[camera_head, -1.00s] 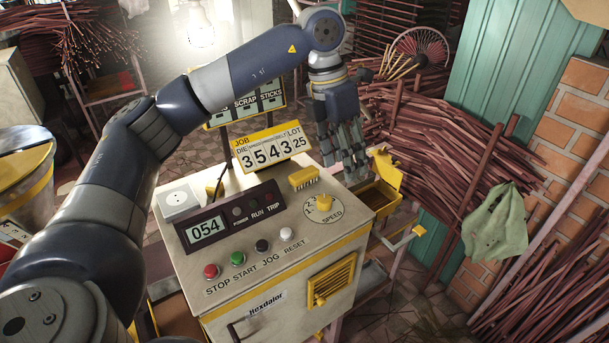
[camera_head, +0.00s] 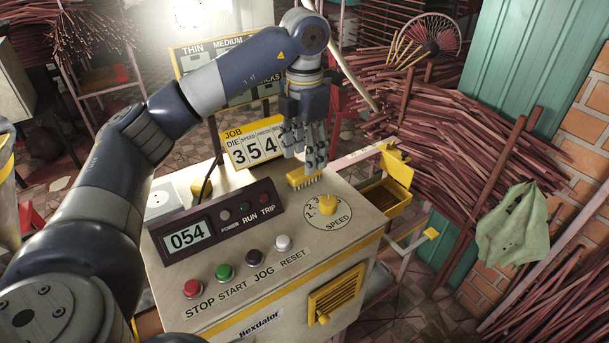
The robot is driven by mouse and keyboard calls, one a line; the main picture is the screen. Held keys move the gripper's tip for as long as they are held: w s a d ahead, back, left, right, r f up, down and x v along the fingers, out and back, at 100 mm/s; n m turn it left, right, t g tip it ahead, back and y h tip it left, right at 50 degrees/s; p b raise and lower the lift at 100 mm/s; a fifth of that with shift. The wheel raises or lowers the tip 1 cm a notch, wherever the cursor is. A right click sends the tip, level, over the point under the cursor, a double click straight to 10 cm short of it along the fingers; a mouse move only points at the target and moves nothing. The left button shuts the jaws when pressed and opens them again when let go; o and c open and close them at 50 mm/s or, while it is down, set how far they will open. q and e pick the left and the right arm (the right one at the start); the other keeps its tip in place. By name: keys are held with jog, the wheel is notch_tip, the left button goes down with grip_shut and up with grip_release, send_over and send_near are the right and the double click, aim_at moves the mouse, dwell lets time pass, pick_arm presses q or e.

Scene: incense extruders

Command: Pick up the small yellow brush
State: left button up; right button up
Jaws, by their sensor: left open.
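The small yellow brush (camera_head: 303,179) lies on top of the cream machine cabinet, with its pale bristles facing the front. It is behind the speed knob (camera_head: 327,204) and in front of the job sign (camera_head: 252,147). My left gripper (camera_head: 305,157) points down just above and behind the brush. Its fingers are open and hold nothing. They overlap the brush's far edge in the picture, and I cannot tell whether they touch it. My right gripper is not in view.
The control box (camera_head: 214,222) with its 054 display stands left of the brush. Red, green, black and white buttons line the front edge. A yellow open tray (camera_head: 384,200) sits off the cabinet's right side. Incense-stick bundles (camera_head: 455,140) fill the right background.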

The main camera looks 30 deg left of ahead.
aim_at(304, 176)
pick_arm(q)
jog(key=shift+s+d+f+p, duration=0.1)
jog(key=shift+d+f+p, duration=0.1)
jog(key=shift+f+p, duration=0.65)
notch_tip(304, 176, down, 3)
jog(key=shift+a+r, duration=0.1)
jog(key=shift+r, duration=0.05)
jog(key=shift+f, duration=0.2)
jog(key=shift+c, duration=1.3)
jog(key=c, duration=0.9)
jog(key=shift+r, duration=0.15)
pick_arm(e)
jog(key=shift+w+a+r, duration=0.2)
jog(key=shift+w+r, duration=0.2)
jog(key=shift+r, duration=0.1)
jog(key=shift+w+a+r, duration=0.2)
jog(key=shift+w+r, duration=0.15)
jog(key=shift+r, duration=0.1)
